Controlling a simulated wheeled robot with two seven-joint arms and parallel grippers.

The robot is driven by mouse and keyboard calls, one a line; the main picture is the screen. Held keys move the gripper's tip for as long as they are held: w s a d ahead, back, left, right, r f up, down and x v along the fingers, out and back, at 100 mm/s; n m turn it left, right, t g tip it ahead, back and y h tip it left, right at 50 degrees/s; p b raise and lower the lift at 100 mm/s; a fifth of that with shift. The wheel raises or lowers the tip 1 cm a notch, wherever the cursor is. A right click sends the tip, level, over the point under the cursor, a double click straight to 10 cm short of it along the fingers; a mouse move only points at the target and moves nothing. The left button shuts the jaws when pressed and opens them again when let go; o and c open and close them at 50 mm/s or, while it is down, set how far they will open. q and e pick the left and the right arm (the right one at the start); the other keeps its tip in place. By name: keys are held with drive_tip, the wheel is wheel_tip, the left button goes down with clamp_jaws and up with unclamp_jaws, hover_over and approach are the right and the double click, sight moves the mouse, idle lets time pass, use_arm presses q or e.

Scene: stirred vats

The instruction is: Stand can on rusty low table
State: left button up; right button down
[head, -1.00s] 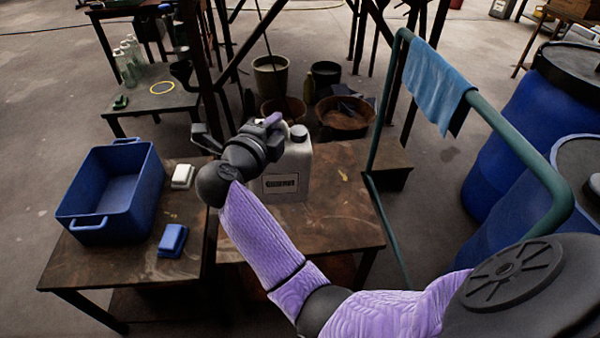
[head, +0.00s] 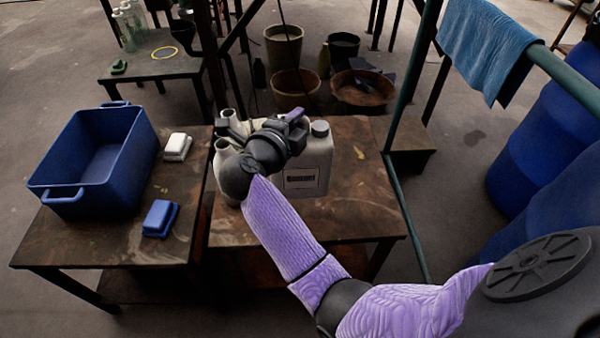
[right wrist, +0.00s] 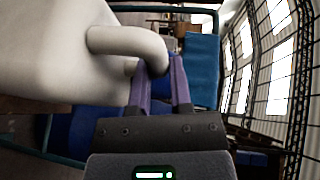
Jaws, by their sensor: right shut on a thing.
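The can (head: 308,165) is a pale grey jerrycan with a dark screw cap and a dark label. It is upright at the rusty low table (head: 340,222), a brown stained table in the middle of the head view. I cannot tell whether its base touches the top. My right gripper (head: 296,119) is shut on it near its upper left; in the right wrist view the purple fingers (right wrist: 160,75) are at the looped handle of the can (right wrist: 60,60). My forearm and gripper hide its left part. My left gripper is not in view.
Pale tubular shapes (head: 222,147) show beside my gripper, partly hidden. A second table at left bears a blue bin (head: 78,195), a white block (head: 177,147) and a blue block (head: 160,219). A green rail with a blue cloth (head: 484,50) and blue barrels (head: 545,150) stand right.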

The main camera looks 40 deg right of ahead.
sight(296, 161)
wheel_tip(296, 161, down, 11)
drive_tip(key=b, duration=0.6)
drive_tip(key=shift+r, duration=0.55)
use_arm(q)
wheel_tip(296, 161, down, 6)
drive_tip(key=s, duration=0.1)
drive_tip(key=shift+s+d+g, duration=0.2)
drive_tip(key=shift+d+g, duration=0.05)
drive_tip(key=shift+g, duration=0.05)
use_arm(e)
drive_tip(key=shift+f, duration=0.1)
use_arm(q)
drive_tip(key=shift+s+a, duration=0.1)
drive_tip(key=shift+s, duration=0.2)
use_arm(e)
drive_tip(key=c, duration=0.5)
unclamp_jaws()
drive_tip(key=shift+c, duration=0.2)
